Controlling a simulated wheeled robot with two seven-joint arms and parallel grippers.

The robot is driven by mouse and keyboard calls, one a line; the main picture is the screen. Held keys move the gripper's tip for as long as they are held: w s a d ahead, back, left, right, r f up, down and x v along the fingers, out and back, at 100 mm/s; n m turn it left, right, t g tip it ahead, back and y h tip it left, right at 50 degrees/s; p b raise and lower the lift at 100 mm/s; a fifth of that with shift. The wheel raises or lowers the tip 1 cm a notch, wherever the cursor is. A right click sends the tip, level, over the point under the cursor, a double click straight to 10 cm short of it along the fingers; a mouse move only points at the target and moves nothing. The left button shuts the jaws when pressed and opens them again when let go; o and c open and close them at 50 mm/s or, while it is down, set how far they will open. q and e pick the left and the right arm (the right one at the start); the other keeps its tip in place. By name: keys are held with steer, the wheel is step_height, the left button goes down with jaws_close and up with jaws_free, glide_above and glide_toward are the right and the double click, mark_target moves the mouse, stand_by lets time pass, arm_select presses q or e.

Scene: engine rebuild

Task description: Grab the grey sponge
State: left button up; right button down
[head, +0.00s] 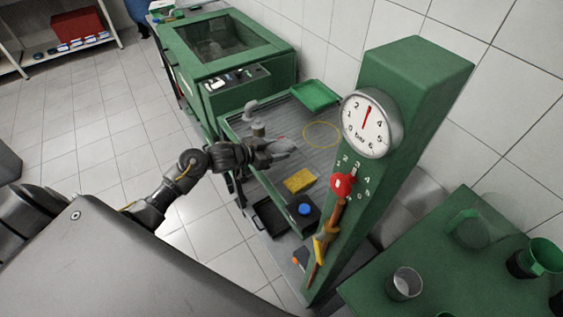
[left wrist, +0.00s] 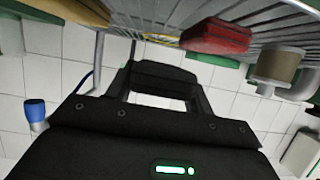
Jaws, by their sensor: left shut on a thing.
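My left gripper (head: 268,150) reaches in from the left over the grey ribbed tray of the green bench. It is shut on a grey thing, apparently the grey sponge (head: 284,145), which shows light grey at its tip in the head view. In the left wrist view, my left gripper (left wrist: 163,88) has its fingers apart with a dark grey block between them; its outline is hard to make out. My right gripper is not in view.
A yellow sponge (head: 299,181) and a yellow ring (head: 322,134) lie on the ribbed tray (head: 305,158). A red thing (left wrist: 215,33) shows close by in the left wrist view. A green pillar with a gauge (head: 372,123) stands to the right. A green tray (head: 315,95) sits behind.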

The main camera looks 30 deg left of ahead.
arm_select(q)
steer(key=w+a+r+b, duration=0.1)
steer(key=a+r, duration=0.2)
steer(key=a, duration=0.3)
steer(key=a+r+b, duration=0.2)
steer(key=a+r, duration=0.2)
steer(key=a, duration=0.1)
steer(key=shift+w+a+r+b, duration=0.3)
steer(key=shift+w+a, duration=0.05)
steer(key=shift+a, duration=0.05)
